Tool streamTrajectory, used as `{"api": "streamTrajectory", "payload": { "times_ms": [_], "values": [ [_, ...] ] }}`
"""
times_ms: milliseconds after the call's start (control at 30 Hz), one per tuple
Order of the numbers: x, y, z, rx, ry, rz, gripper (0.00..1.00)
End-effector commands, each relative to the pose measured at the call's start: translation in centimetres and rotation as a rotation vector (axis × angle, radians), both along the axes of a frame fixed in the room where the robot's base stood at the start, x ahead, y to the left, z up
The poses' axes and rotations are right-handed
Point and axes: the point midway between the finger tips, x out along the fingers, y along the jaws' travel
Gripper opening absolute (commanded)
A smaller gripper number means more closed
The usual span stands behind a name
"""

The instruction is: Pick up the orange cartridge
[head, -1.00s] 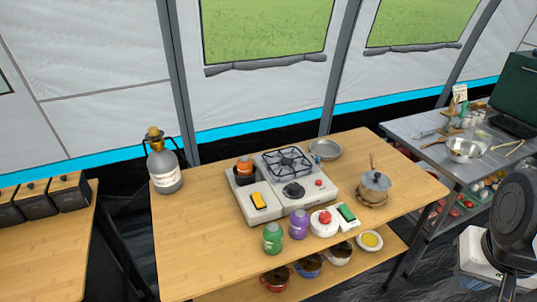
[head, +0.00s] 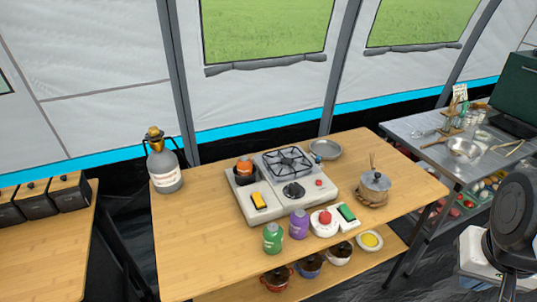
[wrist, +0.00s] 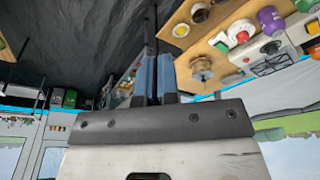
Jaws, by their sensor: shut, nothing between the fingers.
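The orange cartridge (head: 245,163) stands upright in the dark round holder at the left end of the camping stove (head: 266,211). Only its upper part shows above the holder's rim. My gripper (wrist: 155,62) shows in the wrist view with its two blue-grey fingers together and nothing between them. It is away from the cartridge, which I cannot make out in the wrist view. In the head view my arm is at the right edge, and the fingers are not visible there.
Green (head: 273,238) and purple (head: 299,224) canisters stand in front of the stove. A pot (head: 375,183) and a metal bowl (head: 325,149) are to its right. A large grey bottle (head: 164,171) stands at the table's left back. The table's left front (head: 190,245) is clear.

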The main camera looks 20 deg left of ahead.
Motion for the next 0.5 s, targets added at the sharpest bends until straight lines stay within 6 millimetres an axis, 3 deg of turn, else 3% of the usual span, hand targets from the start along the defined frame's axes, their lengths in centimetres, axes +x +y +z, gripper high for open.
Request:
{"api": "streamTrajectory", "payload": {
  "times_ms": [67, 500],
  "values": [
    [0.0, 0.0, 0.0, 0.0, 0.0, 0.0, 0.15],
    [0.0, 0.0, 0.0, 0.0, 0.0, 0.0, 0.83]
  ]
}}
